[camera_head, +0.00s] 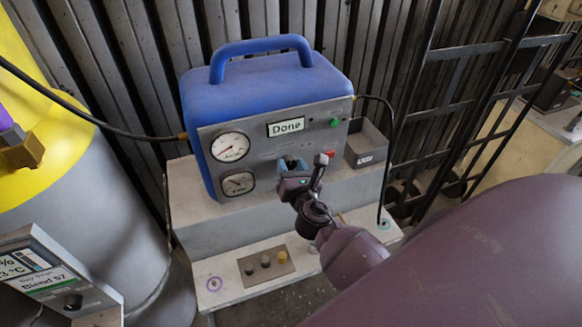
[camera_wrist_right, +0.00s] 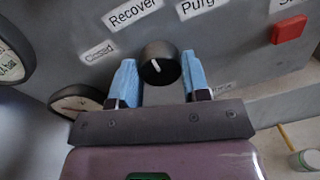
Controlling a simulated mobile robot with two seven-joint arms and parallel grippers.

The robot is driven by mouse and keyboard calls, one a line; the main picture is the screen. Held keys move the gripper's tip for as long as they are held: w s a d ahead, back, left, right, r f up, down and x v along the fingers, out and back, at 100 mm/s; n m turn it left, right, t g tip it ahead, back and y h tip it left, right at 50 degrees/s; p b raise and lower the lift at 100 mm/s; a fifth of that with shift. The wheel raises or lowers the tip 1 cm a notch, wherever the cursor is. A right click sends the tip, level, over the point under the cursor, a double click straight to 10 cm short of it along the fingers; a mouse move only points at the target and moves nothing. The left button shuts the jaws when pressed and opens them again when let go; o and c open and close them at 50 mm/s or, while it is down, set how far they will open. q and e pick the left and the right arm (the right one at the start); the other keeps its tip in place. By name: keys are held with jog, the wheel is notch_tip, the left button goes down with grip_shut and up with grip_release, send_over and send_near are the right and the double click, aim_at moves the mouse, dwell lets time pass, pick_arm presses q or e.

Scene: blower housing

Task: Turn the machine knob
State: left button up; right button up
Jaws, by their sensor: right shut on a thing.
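The machine (camera_head: 265,85) is a blue case with a grey front panel, and its small display (camera_head: 286,126) reads "Done". The knob (camera_wrist_right: 160,63) is round and black with a short white pointer mark; it sits on the panel below labels reading "Recover" and "Purg…", with another label to the left. My right gripper (camera_head: 291,166) is at the lower middle of the panel, its blue fingers on either side of the knob and shut on it. In the head view the gripper hides most of the knob.
Two round gauges (camera_head: 230,147) are left of the knob. A red button (camera_wrist_right: 289,30) is to its right, and a green one (camera_head: 335,122) is above. A grey bin (camera_head: 366,144) stands right of the machine. A yellow and grey tank (camera_head: 95,190) stands at left.

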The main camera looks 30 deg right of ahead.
jog(key=m, duration=1.1)
jog(key=shift+d+r+y+p, duration=0.1)
jog(key=shift+y+p, duration=0.2)
jog(key=shift+p, duration=0.05)
dwell(0.5)
jog(key=o, duration=0.9)
jog(key=b+v, duration=0.1)
jog(key=v, duration=0.9)
jog(key=shift+s+r, duration=0.15)
jog(key=shift+s, duration=0.2)
jog(key=shift+m, duration=0.3)
